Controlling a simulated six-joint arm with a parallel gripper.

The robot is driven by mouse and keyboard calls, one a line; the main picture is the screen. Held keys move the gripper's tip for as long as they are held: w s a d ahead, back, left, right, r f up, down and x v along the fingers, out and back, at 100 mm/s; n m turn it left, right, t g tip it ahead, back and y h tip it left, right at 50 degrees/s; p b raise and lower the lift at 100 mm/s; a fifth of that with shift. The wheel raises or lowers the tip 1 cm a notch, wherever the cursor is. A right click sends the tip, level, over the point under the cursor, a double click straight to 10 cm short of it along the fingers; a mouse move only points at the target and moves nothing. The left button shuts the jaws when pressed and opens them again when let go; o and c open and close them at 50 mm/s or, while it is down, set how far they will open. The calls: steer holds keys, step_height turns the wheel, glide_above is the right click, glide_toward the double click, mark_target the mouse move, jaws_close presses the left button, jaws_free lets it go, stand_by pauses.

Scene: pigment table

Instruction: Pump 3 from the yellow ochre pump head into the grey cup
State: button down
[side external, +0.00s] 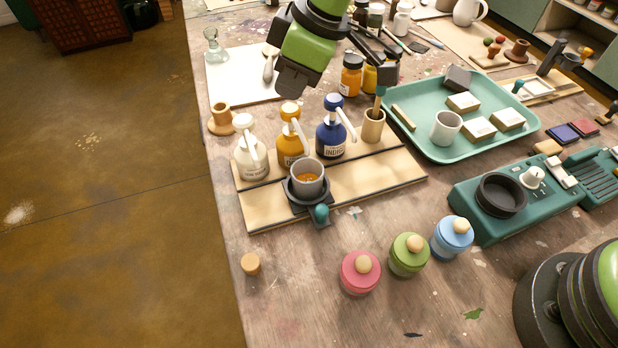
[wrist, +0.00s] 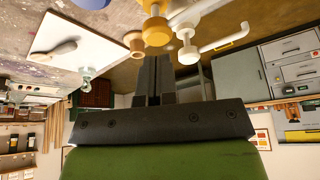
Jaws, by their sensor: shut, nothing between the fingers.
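The yellow ochre pump bottle (side external: 289,148) stands upright between a white and a blue pump bottle. Its yellow pump head (side external: 290,111) has a white spout angled toward the grey cup (side external: 307,186). The cup stands upright in a black holder in front of the bottles, with ochre-coloured paint inside. My gripper (side external: 288,93) is shut and empty, above and behind the yellow pump head and apart from it in the side view. In the wrist view my shut fingers (wrist: 153,78) point toward the yellow pump head (wrist: 156,31). The cup is not visible there.
The white pump (side external: 244,122) is at left and the blue indigo pump (side external: 333,103) at right, close beside the yellow one. A wooden cup with a brush (side external: 373,126) and a green tray (side external: 402,88) lie farther right. Lidded jars (side external: 360,274) stand in front.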

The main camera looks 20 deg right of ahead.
stand_by(0.3)
step_height(320, 180, up, 6)
stand_by(0.6)
stand_by(0.3)
steer(key=s+d+r+m+t, duration=0.2)
steer(key=s+d+r+m, duration=0.55)
steer(key=d+r, duration=0.6)
steer(key=s+d+f+m+t+h, duration=0.1)
steer(key=s+d+m, duration=0.3)
steer(key=s, duration=0.5)
steer(key=s+d+f+m+t+h, duration=0.1)
steer(key=s+d+m, duration=0.3)
steer(key=s, duration=0.5)
steer(key=shift+d+f+m+t, duration=0.35)
steer(key=shift+d+t, duration=0.05)
steer(key=shift+d, duration=0.55)
